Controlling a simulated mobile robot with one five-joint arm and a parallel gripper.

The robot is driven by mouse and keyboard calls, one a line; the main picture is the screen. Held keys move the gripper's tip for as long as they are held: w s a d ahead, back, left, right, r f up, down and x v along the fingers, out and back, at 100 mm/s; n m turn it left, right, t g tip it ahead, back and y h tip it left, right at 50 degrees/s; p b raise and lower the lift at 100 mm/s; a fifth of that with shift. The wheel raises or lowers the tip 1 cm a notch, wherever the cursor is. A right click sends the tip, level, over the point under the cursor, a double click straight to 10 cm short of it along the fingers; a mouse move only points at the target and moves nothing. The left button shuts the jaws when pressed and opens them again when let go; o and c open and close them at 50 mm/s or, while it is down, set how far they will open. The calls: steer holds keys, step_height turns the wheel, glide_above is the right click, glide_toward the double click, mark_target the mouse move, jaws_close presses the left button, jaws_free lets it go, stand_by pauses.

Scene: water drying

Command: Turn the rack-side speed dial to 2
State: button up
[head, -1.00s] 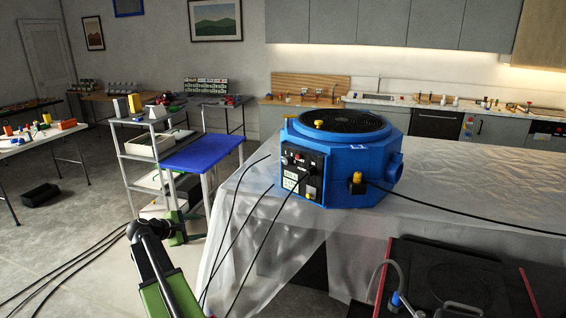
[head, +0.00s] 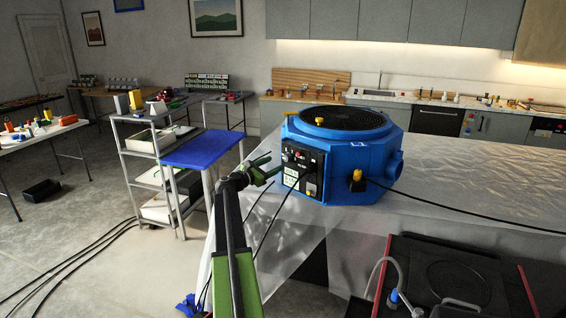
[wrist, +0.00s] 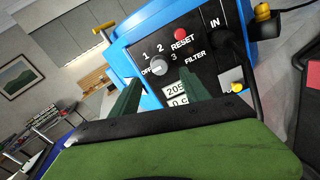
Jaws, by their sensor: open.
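The blue machine (head: 345,165) stands on the sheet-covered table, with a black control panel (head: 303,168) on its left-front face. In the wrist view the panel carries a grey speed dial (wrist: 158,67) marked OFF, 1, 2 and 3; which mark it points to is too small to tell. A red RESET button (wrist: 180,34) sits to its upper right. My gripper (head: 264,169) is open just left of the panel, on the rack side. In the wrist view my gripper (wrist: 160,79) has its two green fingers apart, with the dial showing between and beyond their tips. Contact cannot be told.
A metal rack (head: 160,150) and a blue-topped stand (head: 200,148) are left of the table. A black cable (head: 283,219) hangs from the panel, and another (head: 450,215) crosses the sheet-covered table (head: 470,180).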

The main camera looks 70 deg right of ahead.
mark_target(285, 158)
steer(key=x, duration=0.7)
steer(key=shift+d, duration=0.25)
